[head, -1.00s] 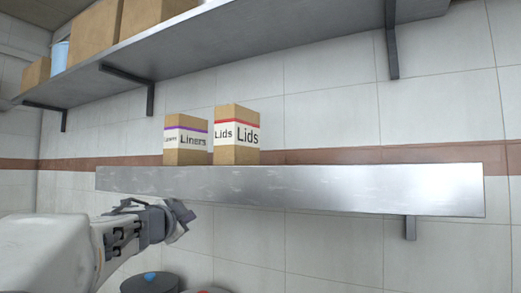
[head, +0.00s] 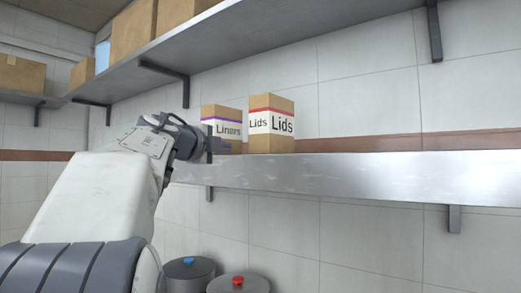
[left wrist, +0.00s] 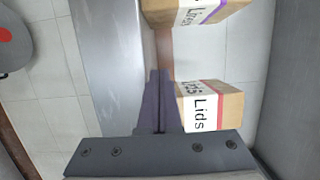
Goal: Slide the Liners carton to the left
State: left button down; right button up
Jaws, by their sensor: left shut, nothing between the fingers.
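The Liners carton (head: 224,127), brown with a white label and purple stripe, stands upright on the metal shelf (head: 340,178). The Lids carton (head: 272,125), with a red stripe, stands just right of it. My left gripper (head: 218,145) is shut and empty. In the head view it overlaps the lower front of the Liners carton; contact cannot be told. In the left wrist view, the shut fingers (left wrist: 158,75) show beside the Lids carton (left wrist: 212,106), with the Liners carton (left wrist: 190,10) cut off at the top. My right gripper is out of view.
An upper shelf (head: 300,50) with several brown boxes runs above. The metal shelf is clear right of the Lids carton.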

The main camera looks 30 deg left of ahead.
aim_at(222, 132)
pick_arm(q)
jog(key=w+p, duration=0.1)
jog(key=w, duration=0.2)
jog(key=w+a+p, duration=0.1)
jog(key=w, duration=0.2)
jog(key=w+p, duration=0.2)
jog(key=w, duration=0.2)
jog(key=shift+a+r, duration=0.1)
jog(key=shift+a, duration=0.25)
jog(key=a, duration=0.2)
jog(key=shift+s+a, duration=0.2)
jog(key=shift+a, duration=0.2)
jog(key=shift+a+p, duration=0.35)
jog(key=shift+a, duration=0.2)
